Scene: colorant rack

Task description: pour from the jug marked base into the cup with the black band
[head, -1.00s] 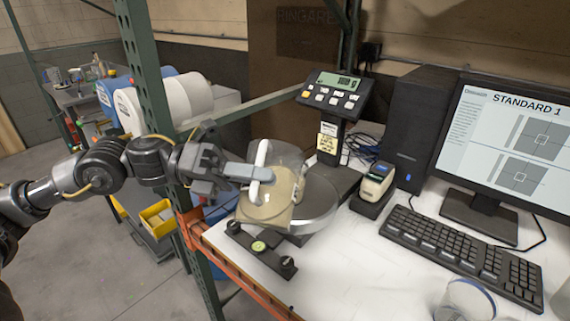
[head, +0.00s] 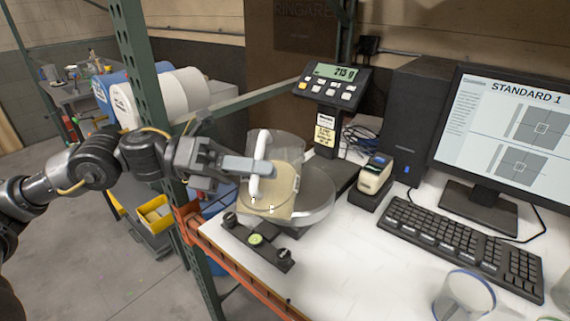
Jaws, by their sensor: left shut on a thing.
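A clear jug (head: 280,150) with a white handle (head: 255,178) holds cream-coloured liquid (head: 275,195). My left gripper (head: 248,168) is shut on its handle, coming from the left. A clear cup with a blue rim (head: 465,296) is at the bottom right. No cup with a black band can be made out.
The scale display (head: 335,72) seems to read 215 g. A label printer (head: 374,178), keyboard (head: 460,240), monitor (head: 510,135) and black computer tower (head: 420,120) fill the right side. A green rack post (head: 145,90) stands beside my left arm. White table is clear at front middle.

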